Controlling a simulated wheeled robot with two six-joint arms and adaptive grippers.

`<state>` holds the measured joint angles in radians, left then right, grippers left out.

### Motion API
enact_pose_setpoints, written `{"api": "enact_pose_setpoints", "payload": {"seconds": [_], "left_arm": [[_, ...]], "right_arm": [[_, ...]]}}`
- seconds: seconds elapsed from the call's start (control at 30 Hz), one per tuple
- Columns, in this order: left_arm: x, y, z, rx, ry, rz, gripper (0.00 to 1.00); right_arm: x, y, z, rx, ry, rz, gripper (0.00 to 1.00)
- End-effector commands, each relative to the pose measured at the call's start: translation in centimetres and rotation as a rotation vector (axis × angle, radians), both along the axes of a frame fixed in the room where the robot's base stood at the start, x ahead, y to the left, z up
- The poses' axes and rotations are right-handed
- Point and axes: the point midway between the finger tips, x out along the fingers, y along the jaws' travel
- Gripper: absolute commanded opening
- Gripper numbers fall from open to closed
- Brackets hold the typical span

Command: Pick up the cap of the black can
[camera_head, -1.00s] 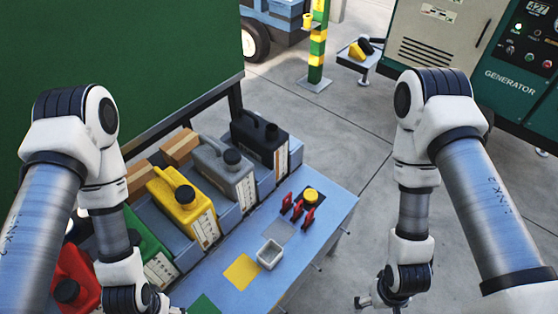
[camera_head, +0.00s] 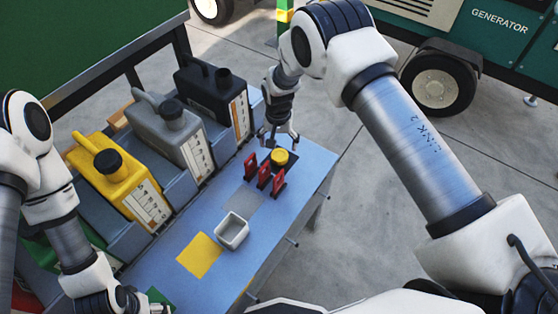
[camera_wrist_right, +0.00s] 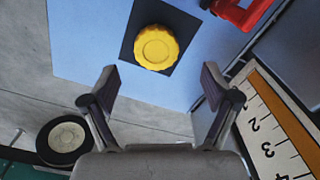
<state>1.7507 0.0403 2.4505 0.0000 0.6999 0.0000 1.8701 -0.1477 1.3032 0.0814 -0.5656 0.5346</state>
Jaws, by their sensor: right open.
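A yellow ribbed round cap (camera_head: 279,157) lies on a black square at the far end of the blue table. The right wrist view shows this cap (camera_wrist_right: 157,47) from above, ahead of the fingertips. My right gripper (camera_head: 281,142) is open and empty, just behind the cap in the head view; its two fingers (camera_wrist_right: 160,85) are spread apart and not touching the cap. The black can (camera_head: 208,92) stands upright in the rack at the back; whether its dark neck is capped is unclear. My left gripper (camera_head: 150,302) is low at the left, partly cut off, its fingers unclear.
Three red upright pieces (camera_head: 264,175) stand close in front of the yellow cap. A grey can (camera_head: 175,133) and a yellow can (camera_head: 118,180) stand left of the black can. A small white tray (camera_head: 231,232) and a yellow square (camera_head: 199,255) are on the nearer table.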

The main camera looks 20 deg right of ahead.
Motion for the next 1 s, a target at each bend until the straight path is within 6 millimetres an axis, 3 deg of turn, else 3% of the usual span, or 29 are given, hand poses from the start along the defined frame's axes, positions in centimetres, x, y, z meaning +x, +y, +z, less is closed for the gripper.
{"api": "enact_pose_setpoints", "payload": {"seconds": [0.3,0.57,0.7,0.73,1.0], "left_arm": [[0.0,0.0,0.2,0.0,0.0,0.0,0.77],[0.0,0.0,0.1,0.0,0.0,0.0,0.77],[0.0,0.0,0.1,0.0,0.0,0.0,0.77],[0.0,0.0,0.1,0.0,0.0,0.0,0.77],[0.0,0.0,0.1,0.0,0.0,0.0,0.77]], "right_arm": [[-0.2,-0.4,-5.2,0.0,0.001,0.001,0.87],[-0.1,-0.4,-5.7,0.0,-0.001,0.001,0.87],[-0.1,-0.4,-5.7,0.0,-0.001,0.001,0.37],[-0.1,-0.4,-5.7,0.0,-0.001,0.001,0.33],[-0.2,-0.4,-5.7,0.0,0.0,0.001,0.33]]}}
